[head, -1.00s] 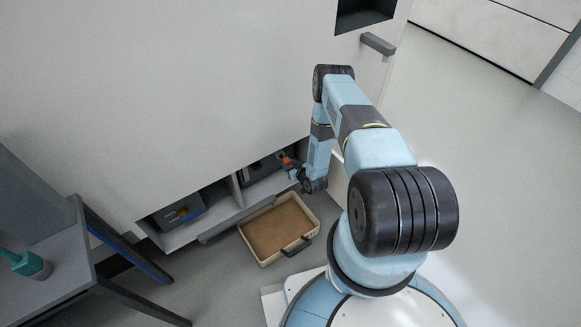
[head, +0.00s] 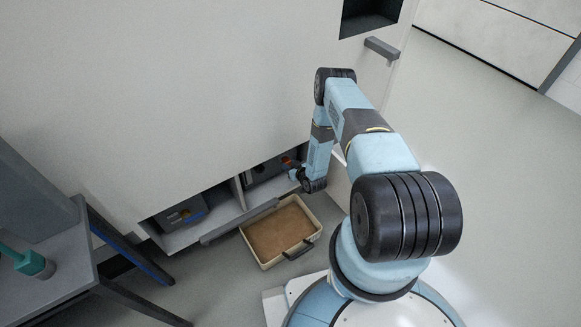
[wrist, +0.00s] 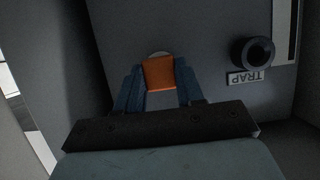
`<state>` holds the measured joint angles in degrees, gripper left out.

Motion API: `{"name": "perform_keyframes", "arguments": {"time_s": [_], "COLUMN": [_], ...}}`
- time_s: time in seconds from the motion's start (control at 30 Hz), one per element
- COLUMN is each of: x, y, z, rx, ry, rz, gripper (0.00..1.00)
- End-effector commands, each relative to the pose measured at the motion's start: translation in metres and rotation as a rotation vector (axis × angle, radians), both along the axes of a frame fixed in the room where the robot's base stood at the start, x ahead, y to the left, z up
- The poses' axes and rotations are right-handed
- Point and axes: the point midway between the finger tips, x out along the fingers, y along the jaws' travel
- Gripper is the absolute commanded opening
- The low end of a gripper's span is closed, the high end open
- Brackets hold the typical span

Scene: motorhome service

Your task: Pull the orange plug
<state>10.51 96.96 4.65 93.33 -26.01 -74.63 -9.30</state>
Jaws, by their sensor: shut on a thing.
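The orange plug (wrist: 158,73) sits between the two blue-grey fingers of my gripper (wrist: 159,84) in the wrist view. The fingers are shut on it from both sides. A pale round rim shows just behind its far edge, against a grey panel (wrist: 200,40); I cannot tell whether the plug is still seated there. In the head view the plug (head: 287,161) is a small orange spot inside the right low compartment, beside my gripper (head: 294,173), partly hidden by my arm.
A black round fitting (wrist: 252,54) with a label reading TRAP (wrist: 249,76) is right of the plug. A tray with a brown bottom (head: 262,262) lies on the floor below the compartments. A grey table (head: 60,270) stands at left. Floor at right is clear.

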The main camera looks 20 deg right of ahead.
Motion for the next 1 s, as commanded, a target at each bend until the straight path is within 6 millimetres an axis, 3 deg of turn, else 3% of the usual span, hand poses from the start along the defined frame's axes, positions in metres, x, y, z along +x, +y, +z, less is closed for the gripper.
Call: {"name": "perform_keyframes", "arguments": {"time_s": [0.2, 0.23, 0.5, 0.83, 1.0], "x": [0.005, 0.005, 0.005, 0.002, -0.013], "y": [0.002, 0.002, 0.002, 0.001, -0.006], "z": [0.0, 0.0, 0.0, 0.001, 0.008], "rx": [0.0, 0.0, 0.0, 0.0, -0.001], "ry": [-0.001, -0.001, 0.0, 0.001, 0.001], "rz": [0.0, 0.0, 0.0, 0.0, -0.001], "gripper": [0.0, 0.39, 0.65, 0.67, 0.67]}}
